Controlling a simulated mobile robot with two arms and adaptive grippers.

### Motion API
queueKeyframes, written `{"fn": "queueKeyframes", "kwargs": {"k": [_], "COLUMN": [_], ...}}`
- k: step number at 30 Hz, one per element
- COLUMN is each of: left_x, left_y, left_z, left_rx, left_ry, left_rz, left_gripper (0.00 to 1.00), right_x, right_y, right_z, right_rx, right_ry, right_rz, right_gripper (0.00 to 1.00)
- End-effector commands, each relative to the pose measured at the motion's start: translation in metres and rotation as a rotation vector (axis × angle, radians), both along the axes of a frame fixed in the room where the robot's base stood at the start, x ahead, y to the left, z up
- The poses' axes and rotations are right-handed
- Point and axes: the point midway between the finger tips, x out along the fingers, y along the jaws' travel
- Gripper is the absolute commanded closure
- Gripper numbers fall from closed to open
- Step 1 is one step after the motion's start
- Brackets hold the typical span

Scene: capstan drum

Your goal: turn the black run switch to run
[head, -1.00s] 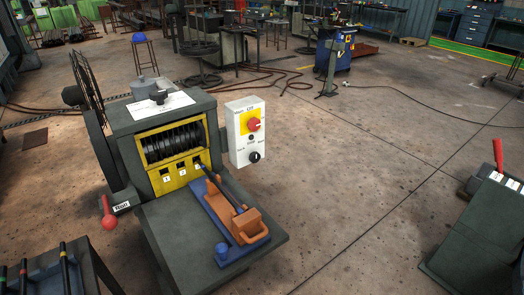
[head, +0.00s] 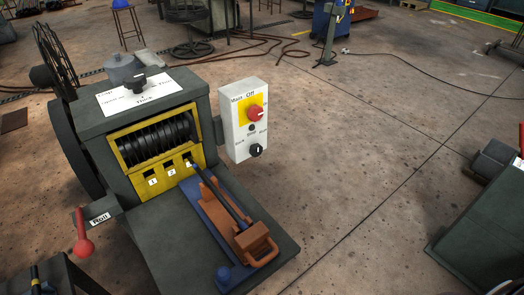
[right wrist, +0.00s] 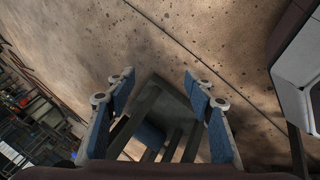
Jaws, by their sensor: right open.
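The black run switch (head: 256,150) is a round black knob low on the white control box (head: 240,135), to the right of the machine. Small labels stand on either side of it, too small to read surely. A red knob (head: 256,113) on a yellow plate sits above it under the word Off. Neither gripper shows in the head view. In the right wrist view my right gripper (right wrist: 160,100) is open, its blue-padded fingers apart with nothing between them. Concrete floor and a grey slatted shape lie beyond it. The switch is not seen there.
The green machine (head: 92,118) has a yellow-framed drum (head: 155,141) and a front shelf (head: 165,262) carrying a blue and orange fixture (head: 222,215). A red-knobbed lever (head: 82,246) is at its left. A green bench (head: 480,235) stands at right. The floor between is clear.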

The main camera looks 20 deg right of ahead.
Motion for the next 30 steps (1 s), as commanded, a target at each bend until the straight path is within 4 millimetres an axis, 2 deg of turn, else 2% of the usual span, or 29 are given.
{"fn": "queueKeyframes", "kwargs": {"k": [1, 5, 6, 8, 9, 11, 12, 13, 15, 18, 21, 25, 30], "left_x": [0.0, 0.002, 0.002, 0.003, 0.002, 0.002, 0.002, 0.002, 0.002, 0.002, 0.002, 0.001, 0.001], "left_y": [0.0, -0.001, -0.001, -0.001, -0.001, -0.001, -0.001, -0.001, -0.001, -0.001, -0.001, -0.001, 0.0], "left_z": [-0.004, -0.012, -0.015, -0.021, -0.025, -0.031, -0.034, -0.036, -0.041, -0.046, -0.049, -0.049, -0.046], "left_rx": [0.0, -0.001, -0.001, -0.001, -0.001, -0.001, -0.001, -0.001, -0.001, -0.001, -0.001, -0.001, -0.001], "left_ry": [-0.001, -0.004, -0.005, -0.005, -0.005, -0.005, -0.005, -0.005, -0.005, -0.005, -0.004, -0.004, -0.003], "left_rz": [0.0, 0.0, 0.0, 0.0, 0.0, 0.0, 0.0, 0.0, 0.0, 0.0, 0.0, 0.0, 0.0], "left_gripper": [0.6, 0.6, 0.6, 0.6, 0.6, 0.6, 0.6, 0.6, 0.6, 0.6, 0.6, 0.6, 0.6], "right_x": [0.028, 0.105, 0.133, 0.175, 0.203, 0.236, 0.254, 0.264, 0.279, 0.288, 0.29, 0.292, 0.309], "right_y": [-0.005, -0.012, -0.013, -0.012, -0.01, -0.003, 0.004, 0.009, 0.022, 0.039, 0.05, 0.057, 0.064], "right_z": [0.013, 0.067, 0.091, 0.136, 0.171, 0.226, 0.261, 0.287, 0.341, 0.4, 0.436, 0.456, 0.459], "right_rx": [-0.043, -0.207, -0.282, -0.422, -0.536, -0.726, -0.857, -0.957, -1.181, -1.457, -1.647, -1.755, -1.763], "right_ry": [-0.057, -0.231, -0.298, -0.412, -0.491, -0.604, -0.672, -0.717, -0.801, -0.877, -0.909, -0.92, -0.921], "right_rz": [0.066, 0.288, 0.373, 0.518, 0.621, 0.77, 0.861, 0.922, 1.046, 1.167, 1.232, 1.263, 1.264], "right_gripper": [0.52, 0.52, 0.52, 0.52, 0.52, 0.52, 0.52, 0.52, 0.52, 0.52, 0.52, 0.52, 0.52]}}
